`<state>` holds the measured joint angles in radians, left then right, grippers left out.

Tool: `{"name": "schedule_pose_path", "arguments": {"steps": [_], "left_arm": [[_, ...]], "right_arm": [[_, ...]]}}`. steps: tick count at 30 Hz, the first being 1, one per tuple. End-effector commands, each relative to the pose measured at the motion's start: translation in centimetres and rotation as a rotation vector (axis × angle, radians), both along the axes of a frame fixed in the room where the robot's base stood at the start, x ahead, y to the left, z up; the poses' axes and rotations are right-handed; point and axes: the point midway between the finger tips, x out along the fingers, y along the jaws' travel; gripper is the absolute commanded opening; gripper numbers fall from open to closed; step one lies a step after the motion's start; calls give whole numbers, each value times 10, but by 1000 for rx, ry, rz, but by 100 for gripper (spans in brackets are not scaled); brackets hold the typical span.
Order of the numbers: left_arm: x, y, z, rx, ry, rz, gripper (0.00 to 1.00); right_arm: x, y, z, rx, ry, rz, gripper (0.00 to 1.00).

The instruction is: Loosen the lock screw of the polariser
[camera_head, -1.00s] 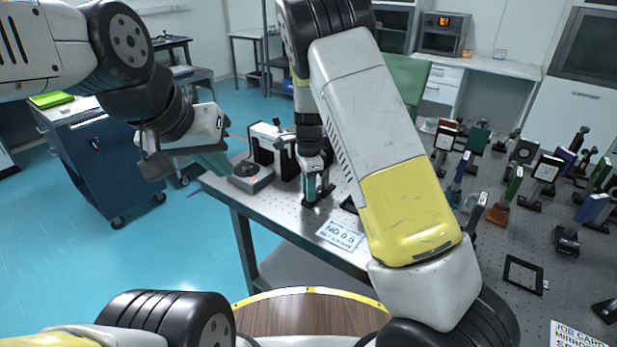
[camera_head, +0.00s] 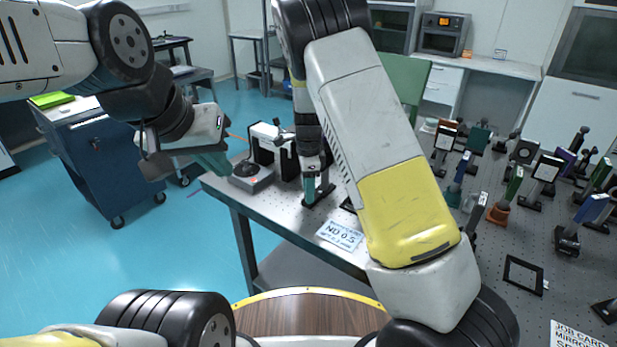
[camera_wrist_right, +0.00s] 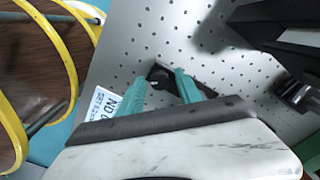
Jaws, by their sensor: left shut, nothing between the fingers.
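My right gripper (camera_head: 318,188) points down at a small black-based mount (camera_head: 312,202) near the table's left end. The wrist view shows its two green fingers (camera_wrist_right: 165,82) apart, with a round dark part (camera_wrist_right: 158,73) of the mount between or just beyond their tips. I cannot tell if they touch it. The mount's dark base plate (camera_wrist_right: 200,88) lies on the perforated top. Whether this is the polariser, and where its lock screw is, I cannot make out. My left gripper (camera_head: 217,165) is shut and empty, left of the table and above the floor.
A grey box with a black knob (camera_head: 246,168) stands at the table's left corner, beside a black-and-white upright device (camera_head: 270,142). An ND 0.5 card (camera_head: 340,235) lies at the front edge. Several optic mounts and an empty black frame (camera_head: 524,275) are to the right.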

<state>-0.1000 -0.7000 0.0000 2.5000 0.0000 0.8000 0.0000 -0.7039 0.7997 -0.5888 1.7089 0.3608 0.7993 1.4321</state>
Motion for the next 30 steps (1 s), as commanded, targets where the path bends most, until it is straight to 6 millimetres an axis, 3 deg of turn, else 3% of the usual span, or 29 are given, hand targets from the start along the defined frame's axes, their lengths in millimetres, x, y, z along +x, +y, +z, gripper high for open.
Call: {"name": "schedule_pose_path", "arguments": {"steps": [11,24,30], "left_arm": [[0,0,0,0,0,0,0],[0,0,0,0,0,0,0],[0,0,0,0,0,0,0]], "right_arm": [[0,0,2,-1,1,0,48],[0,0,68,1,-2,0,48],[0,0,77,-1,2,1,48]]}}
